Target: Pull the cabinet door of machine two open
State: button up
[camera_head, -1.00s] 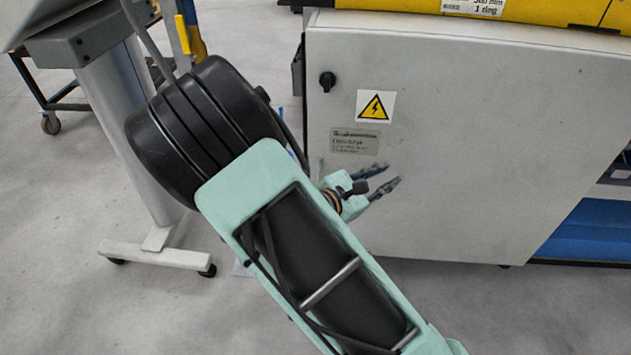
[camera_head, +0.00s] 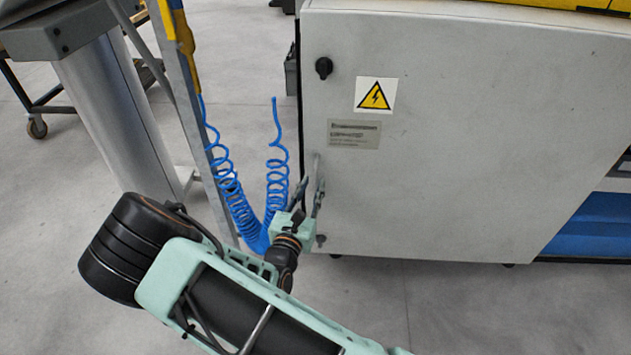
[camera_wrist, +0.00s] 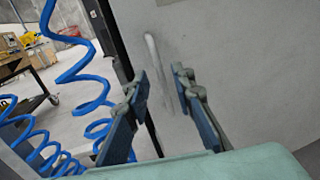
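The cabinet door (camera_head: 440,150) is a light grey panel with a black knob (camera_head: 323,68), a yellow warning sign (camera_head: 375,94) and a label plate. It looks closed. A pale upright bar handle (camera_wrist: 153,55) sits near the door's left edge in the wrist view. My gripper (camera_head: 309,187) is at the lower left of the door, fingers pointing up in the head view. In the wrist view my gripper (camera_wrist: 159,82) is open, with the handle showing in the gap between its two fingers. I cannot tell whether either finger touches it.
Blue coiled hoses (camera_head: 235,195) hang just left of the door and close to my gripper. A grey column stand (camera_head: 120,110) is at the left. A wheeled table (camera_wrist: 30,65) stands farther back. The floor in front of the door is clear.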

aim_at(315, 180)
jog(key=shift+x, duration=1.9)
grip_shut()
